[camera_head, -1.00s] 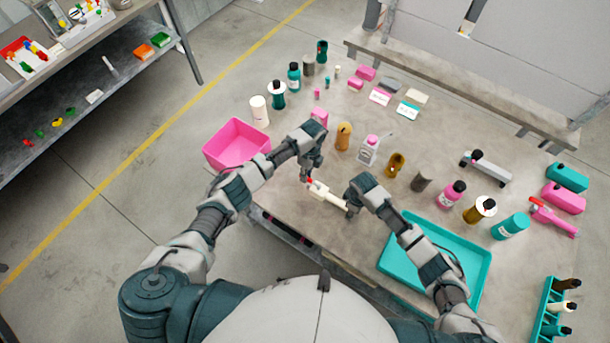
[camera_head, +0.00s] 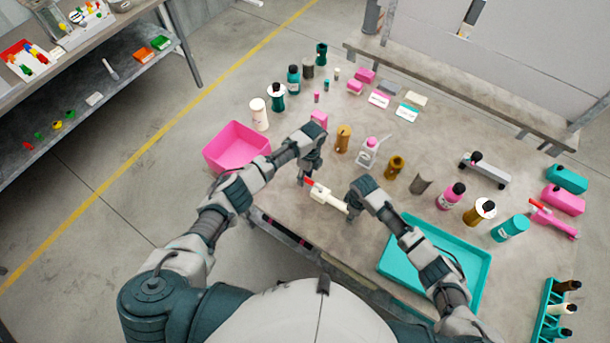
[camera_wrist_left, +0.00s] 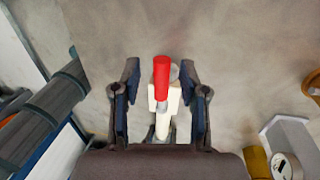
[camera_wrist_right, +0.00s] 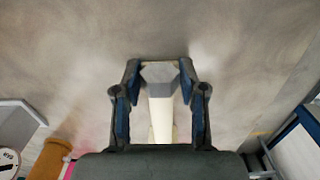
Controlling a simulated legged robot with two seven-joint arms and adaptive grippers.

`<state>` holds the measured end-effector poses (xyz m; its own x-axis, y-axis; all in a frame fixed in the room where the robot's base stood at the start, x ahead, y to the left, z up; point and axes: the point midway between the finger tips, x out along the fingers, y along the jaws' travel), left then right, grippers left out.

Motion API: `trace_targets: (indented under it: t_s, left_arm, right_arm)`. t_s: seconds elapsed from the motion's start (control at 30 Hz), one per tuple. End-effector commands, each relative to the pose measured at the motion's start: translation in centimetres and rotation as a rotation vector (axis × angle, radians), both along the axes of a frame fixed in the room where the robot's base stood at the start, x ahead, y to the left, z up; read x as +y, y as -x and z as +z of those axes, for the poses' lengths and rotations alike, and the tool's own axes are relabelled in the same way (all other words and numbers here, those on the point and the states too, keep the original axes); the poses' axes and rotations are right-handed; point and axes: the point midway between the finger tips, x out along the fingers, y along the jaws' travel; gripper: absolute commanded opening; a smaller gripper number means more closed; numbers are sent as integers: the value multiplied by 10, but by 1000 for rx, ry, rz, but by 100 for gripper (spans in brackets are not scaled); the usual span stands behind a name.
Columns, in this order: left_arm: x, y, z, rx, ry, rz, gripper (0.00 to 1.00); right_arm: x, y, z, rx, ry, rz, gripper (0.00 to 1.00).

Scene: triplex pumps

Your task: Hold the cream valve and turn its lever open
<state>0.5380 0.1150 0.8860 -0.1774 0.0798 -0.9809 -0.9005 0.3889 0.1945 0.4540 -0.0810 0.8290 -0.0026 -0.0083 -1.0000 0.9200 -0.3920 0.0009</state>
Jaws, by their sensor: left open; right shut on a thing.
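The cream valve (camera_head: 328,197) is held above the table near its front edge. Its red lever (camera_head: 309,182) points toward the left end of the valve. My right gripper (camera_head: 350,208) is shut on the cream pipe (camera_wrist_right: 161,118) at the valve's right end; a grey hexagonal end shows between its fingers in the right wrist view. My left gripper (camera_head: 304,180) is open at the lever end. In the left wrist view, the red lever (camera_wrist_left: 161,78) and cream body (camera_wrist_left: 163,106) lie between the spread fingers, with gaps on both sides.
A pink bin (camera_head: 237,147) stands left of my left gripper. A teal tray (camera_head: 470,262) lies to the right, under my right forearm. A pink valve (camera_head: 553,221) lies at the right.

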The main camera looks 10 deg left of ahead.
Motion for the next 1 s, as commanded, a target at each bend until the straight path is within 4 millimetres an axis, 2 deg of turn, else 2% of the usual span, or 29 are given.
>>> trace_targets:
  t_s: [0.17, 0.4, 0.6, 0.77, 1.0]
  left_arm:
    - [-2, -4, 16, -2, 3, -1, 43]
    - [-6, -14, 68, -3, 2, 0, 43]
    - [-8, -20, 103, -1, -1, 0, 43]
    - [-9, -22, 115, 0, -1, 0, 43]
    - [-9, -22, 117, 0, -1, 0, 43]
  right_arm:
    - [3, 2, -1, 2, -6, 3, 0]
    - [4, 2, -1, 2, -9, 5, 0]
    - [5, 2, -1, 1, -11, 5, 0]
    - [5, 2, 0, 1, -11, 5, 0]
    - [5, 2, 0, -1, -12, 5, 0]
